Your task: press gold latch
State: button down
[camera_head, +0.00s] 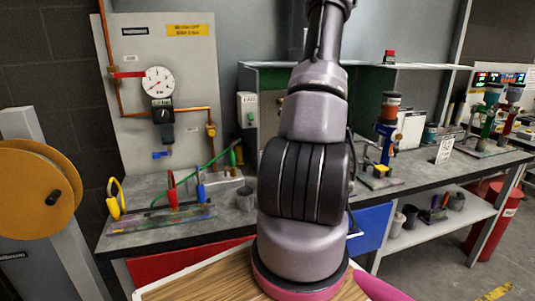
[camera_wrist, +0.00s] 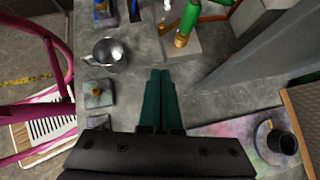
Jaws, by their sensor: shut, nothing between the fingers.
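A small square grey plate with a gold-coloured raised piece (camera_wrist: 97,91) lies on the grey bench top in the wrist view, left of my fingers. It looks like the gold latch, but it is too small to be sure. My gripper (camera_wrist: 160,72) has two dark green fingers, shut together with nothing between them. The fingers point over bare bench, apart from the plate. In the head view my arm covers the middle of the bench, and neither my gripper nor the plate can be made out.
A metal cup (camera_wrist: 108,54) stands just beyond the plate. A green tool with a brass end (camera_wrist: 184,33) lies on a grey block ahead right. A grey upright panel (camera_wrist: 245,75) is at right. A black cup (camera_wrist: 282,142) stands on a stained mat at lower right.

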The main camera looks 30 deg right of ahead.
jog(key=w+a+f, duration=0.4)
jog(key=a, duration=0.3)
jog(key=shift+w+a+f, duration=0.2)
jog(key=shift+w+a, duration=0.1)
jog(key=shift+s+a, duration=0.1)
